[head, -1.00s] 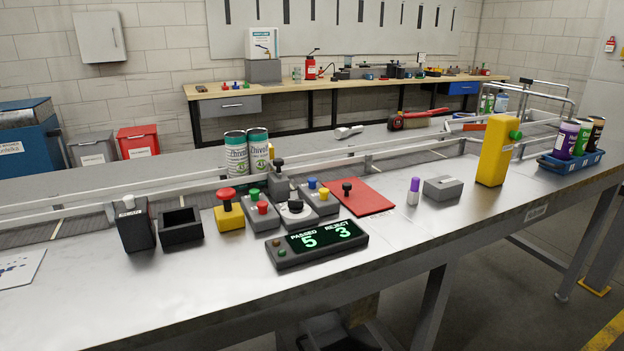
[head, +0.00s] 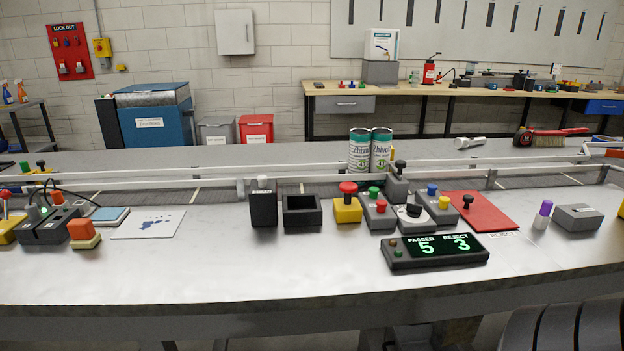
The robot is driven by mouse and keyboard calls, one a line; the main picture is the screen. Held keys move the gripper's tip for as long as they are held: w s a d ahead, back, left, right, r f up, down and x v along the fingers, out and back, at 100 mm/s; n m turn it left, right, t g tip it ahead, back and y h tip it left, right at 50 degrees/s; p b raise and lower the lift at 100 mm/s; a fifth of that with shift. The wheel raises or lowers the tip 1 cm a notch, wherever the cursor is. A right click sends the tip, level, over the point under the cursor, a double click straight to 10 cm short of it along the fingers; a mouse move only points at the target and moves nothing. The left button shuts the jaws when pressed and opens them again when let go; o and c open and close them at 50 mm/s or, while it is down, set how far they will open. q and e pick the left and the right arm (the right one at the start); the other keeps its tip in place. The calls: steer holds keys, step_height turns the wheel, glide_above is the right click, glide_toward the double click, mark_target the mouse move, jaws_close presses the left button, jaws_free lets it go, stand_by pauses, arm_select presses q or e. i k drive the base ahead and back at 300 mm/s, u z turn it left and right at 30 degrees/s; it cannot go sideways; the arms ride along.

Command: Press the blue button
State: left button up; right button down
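A blue button (head: 432,188) sits on a small grey control box (head: 438,208) on the metal bench, right of centre. A yellow button (head: 444,201) is on the same box, just in front of the blue one. To its left are a black rotary knob on a pale box (head: 412,211) and a grey box with a green button (head: 374,193) and a red button (head: 381,206). Neither of my grippers shows in the head view. A dark ribbed shape at the lower right corner may be part of my arm.
A yellow box with a red mushroom button (head: 347,205), an empty black bin (head: 302,212) and a counter display (head: 435,252) stand close to the controls. A red mat (head: 487,213) lies to the right.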

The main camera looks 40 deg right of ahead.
mark_target(432, 188)
steer(key=u, duration=0.65)
steer(key=k, duration=1.05)
steer(key=z, duration=1.35)
